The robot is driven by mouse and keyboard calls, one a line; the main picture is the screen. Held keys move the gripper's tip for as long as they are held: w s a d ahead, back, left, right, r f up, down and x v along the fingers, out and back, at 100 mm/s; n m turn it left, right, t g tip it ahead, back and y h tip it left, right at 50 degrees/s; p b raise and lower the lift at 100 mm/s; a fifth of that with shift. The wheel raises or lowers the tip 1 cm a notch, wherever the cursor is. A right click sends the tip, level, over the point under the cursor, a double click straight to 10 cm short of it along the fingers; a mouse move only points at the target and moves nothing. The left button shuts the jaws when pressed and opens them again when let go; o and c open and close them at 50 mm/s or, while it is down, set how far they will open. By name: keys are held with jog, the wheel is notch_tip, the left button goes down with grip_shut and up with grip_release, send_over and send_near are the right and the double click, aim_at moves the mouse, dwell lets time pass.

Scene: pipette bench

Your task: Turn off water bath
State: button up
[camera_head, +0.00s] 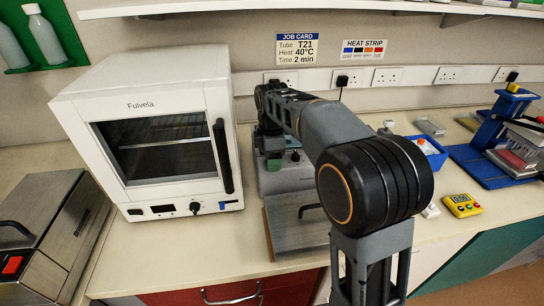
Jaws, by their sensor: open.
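A stainless steel box with a black lid handle and a red rocker switch (12,265) stands at the left edge, cut off by the frame. It looks like the water bath (55,240). Whether its switch is on or off cannot be read. My gripper (274,160) is at the far end of my arm, pointing down over a grey unit (290,180) right of the white oven. It is open, small and partly hidden by my arm. It is well to the right of the red switch, with the oven between them.
The white Fulvela oven (150,130) stands centre left. A steel panel with a black handle (300,222) is below my gripper. A shelf (330,6) runs above.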

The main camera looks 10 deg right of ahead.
jog(key=shift+r, duration=0.1)
notch_tip(320, 180, up, 14)
jog(key=p, duration=0.1)
jog(key=shift+f+p, duration=0.2)
jog(key=shift+p, duration=0.15)
dwell(0.3)
